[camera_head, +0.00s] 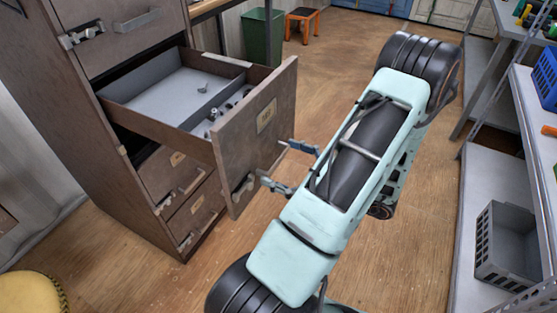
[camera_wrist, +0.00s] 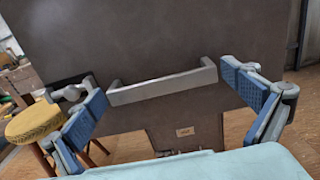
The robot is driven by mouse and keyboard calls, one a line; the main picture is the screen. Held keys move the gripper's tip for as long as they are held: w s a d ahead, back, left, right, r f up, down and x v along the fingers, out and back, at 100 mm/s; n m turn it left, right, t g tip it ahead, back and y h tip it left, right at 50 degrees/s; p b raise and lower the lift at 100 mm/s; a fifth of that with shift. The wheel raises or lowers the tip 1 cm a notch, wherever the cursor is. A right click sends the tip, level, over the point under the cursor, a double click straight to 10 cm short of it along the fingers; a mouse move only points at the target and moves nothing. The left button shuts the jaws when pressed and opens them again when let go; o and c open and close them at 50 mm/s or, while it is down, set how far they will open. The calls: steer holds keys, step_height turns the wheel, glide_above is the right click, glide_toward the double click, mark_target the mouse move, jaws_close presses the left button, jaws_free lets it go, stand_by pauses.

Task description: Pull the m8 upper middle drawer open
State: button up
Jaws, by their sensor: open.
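The drawer (camera_head: 226,146) in the brown cabinet (camera_head: 75,125) stands well out, its grey inside showing with a few small metal parts. Its front carries a small label (camera_head: 266,115) that I cannot read surely. My gripper (camera_head: 283,167) is open in front of this drawer front. In the wrist view, the grey bar handle (camera_wrist: 163,86) lies across the front, between the two spread blue finger pads of my gripper (camera_wrist: 163,92). I cannot tell whether a pad touches the handle. The handle is mostly hidden in the head view.
Closed drawers (camera_head: 190,215) with handles sit below, and another closed drawer (camera_head: 115,30) is above. A yellow stool (camera_head: 30,292) stands at the lower left. A shelf with a grey crate (camera_head: 508,245) is on the right. A green bin (camera_head: 262,38) stands behind. Wooden floor between is clear.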

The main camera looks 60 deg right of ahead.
steer(key=s, duration=1.2)
steer(key=shift+d, duration=0.45)
